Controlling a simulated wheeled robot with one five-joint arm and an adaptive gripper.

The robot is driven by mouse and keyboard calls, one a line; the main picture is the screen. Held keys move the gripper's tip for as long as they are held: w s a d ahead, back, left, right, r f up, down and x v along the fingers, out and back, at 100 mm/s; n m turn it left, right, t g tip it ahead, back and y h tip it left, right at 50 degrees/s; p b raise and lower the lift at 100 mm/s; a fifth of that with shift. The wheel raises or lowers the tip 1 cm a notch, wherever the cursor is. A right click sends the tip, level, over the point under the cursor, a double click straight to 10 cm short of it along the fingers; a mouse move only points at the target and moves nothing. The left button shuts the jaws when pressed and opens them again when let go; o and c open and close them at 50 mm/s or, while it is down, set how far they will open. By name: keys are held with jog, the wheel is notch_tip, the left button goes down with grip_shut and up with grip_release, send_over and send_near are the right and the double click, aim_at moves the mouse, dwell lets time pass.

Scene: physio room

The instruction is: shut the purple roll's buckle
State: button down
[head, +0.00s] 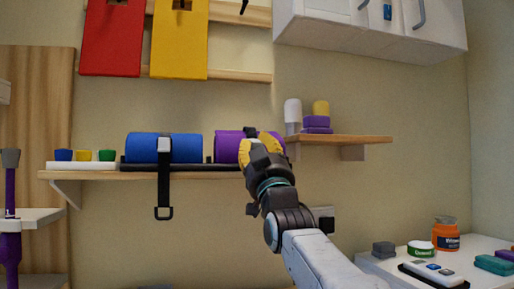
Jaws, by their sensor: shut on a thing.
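The purple roll (229,147) lies on the wooden wall shelf, to the right of the blue roll. My gripper (262,145) is in front of the right part of the purple roll, at the height of its buckle, and is shut on the buckle. My gripper covers the buckle and most of the strap. Only a small dark piece of strap (250,132) shows at the roll's top. No strap end is seen hanging below this roll. Whether the buckle is latched cannot be seen.
The blue roll (185,148) has a black strap (164,185) hanging below the shelf (110,174). A white tray (80,166) with coloured pieces stands left. A smaller shelf (350,139) is close on the right. A white table (395,266) with containers stands lower right.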

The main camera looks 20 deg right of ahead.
jog(key=c, duration=1)
grip_release()
jog(key=shift+s, duration=0.15)
jog(key=shift+v, duration=5.95)
jog(key=shift+o, duration=0.2)
